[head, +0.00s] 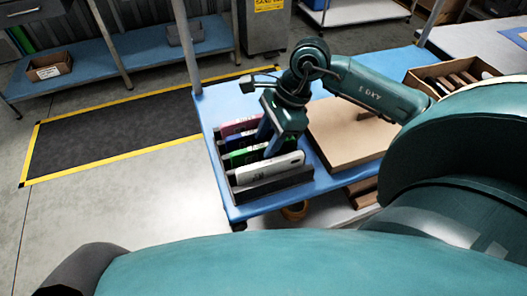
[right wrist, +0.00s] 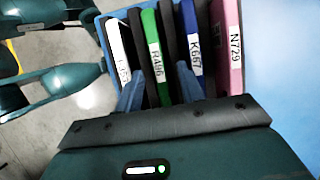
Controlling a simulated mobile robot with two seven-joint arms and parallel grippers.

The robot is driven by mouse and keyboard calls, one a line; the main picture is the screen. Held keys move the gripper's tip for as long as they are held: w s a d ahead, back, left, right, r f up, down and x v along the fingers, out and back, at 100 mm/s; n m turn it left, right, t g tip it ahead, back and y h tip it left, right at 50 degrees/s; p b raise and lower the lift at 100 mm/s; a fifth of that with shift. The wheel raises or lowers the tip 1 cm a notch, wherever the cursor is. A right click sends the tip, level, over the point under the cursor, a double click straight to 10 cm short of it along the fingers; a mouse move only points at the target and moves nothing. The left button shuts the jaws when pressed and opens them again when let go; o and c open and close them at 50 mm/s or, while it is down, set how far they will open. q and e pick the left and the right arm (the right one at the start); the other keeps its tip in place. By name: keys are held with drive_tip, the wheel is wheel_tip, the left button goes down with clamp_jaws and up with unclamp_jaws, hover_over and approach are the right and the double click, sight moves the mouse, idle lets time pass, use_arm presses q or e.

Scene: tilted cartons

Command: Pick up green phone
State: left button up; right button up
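The green phone (head: 241,158) stands in a slot of a dark rack (head: 279,185) on the blue table, in a row with other phones. In the right wrist view the green phone (right wrist: 150,32) has a white label reading R406. My right gripper (head: 269,145) reaches down over the rack from above. In the right wrist view its fingers (right wrist: 159,70) are apart, one on each side of the green phone's line, with the right finger overlapping the blue phone's edge. Contact cannot be told. My left gripper is not in view.
A white phone (head: 268,168) stands on the near side of the green one; a blue phone (head: 232,143) and a pink phone (head: 238,126) stand beyond it. A brown board (head: 345,135) lies right of the rack. An open carton (head: 455,75) sits at the far right.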

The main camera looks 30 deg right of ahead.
clamp_jaws()
drive_tip(key=shift+r, duration=0.1)
